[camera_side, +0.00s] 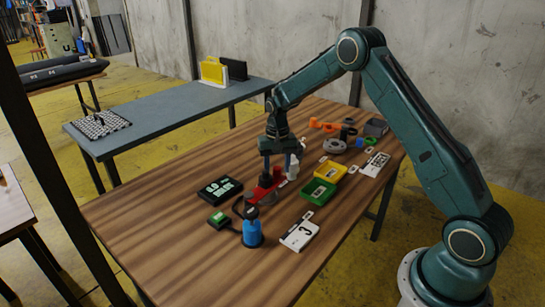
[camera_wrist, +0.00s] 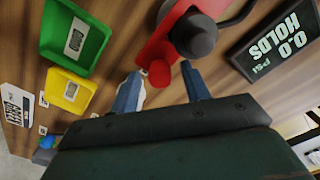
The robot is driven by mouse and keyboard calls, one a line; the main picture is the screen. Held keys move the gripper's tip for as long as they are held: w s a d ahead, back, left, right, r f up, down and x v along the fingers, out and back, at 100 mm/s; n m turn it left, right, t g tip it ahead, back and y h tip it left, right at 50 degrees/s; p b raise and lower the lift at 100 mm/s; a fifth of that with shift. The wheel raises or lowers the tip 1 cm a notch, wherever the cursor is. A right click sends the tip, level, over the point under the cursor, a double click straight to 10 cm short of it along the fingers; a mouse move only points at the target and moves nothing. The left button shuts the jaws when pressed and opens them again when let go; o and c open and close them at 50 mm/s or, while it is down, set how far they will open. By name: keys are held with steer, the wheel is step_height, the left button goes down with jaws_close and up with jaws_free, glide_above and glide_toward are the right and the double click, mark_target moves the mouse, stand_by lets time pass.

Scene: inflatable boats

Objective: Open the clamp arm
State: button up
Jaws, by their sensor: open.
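The red clamp (camera_side: 262,193) stands near the middle of the wooden table in the side view. In the wrist view the clamp (camera_wrist: 182,14) shows as a red body with a dark grey round cap on it. A red rounded tip (camera_wrist: 159,73) of it points toward my gripper. My gripper (camera_side: 279,170) points down just above the clamp, with its jaws apart. In the wrist view the red tip lies between the two blue fingers of my gripper (camera_wrist: 161,84). I cannot tell whether either finger touches it. Part of the clamp is hidden behind my gripper.
Green (camera_side: 318,192) and yellow (camera_side: 331,172) trays lie right of the clamp. A black display (camera_side: 220,188) reading "0.0 PSI HOLDS" lies left. A blue cylinder (camera_side: 252,233) and a white card (camera_side: 300,233) are in front. Several small parts crowd the back right. The table's left front is clear.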

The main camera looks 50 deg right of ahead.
steer(key=shift+f, duration=0.1)
steer(key=shift+c, duration=0.5)
jaws_close()
steer(key=shift+s, duration=0.15)
steer(key=shift+s+a+m, duration=0.2)
steer(key=shift+s+m, duration=1.2)
steer(key=shift+s+a+m, duration=0.35)
steer(key=shift+s+m, duration=0.5)
steer(key=shift+s+a+m, duration=0.35)
steer(key=shift+s+m, duration=0.5)
steer(key=shift+s+a+m, duration=0.5)
steer(key=shift+s+m, duration=0.15)
steer(key=shift+m, duration=0.05)
steer(key=shift+s+a+m, duration=0.45)
steer(key=shift+s+m, duration=0.2)
steer(key=shift+m, duration=0.05)
steer(key=shift+s+a+m, duration=0.55)
steer(key=shift+a+m, duration=0.15)
steer(key=shift+m, duration=0.1)
steer(key=shift+s+a+m, duration=0.5)
steer(key=shift+a+m, duration=0.2)
steer(key=shift+m, duration=0.1)
steer(key=shift+s+a, duration=0.1)
steer(key=shift+a, duration=0.05)
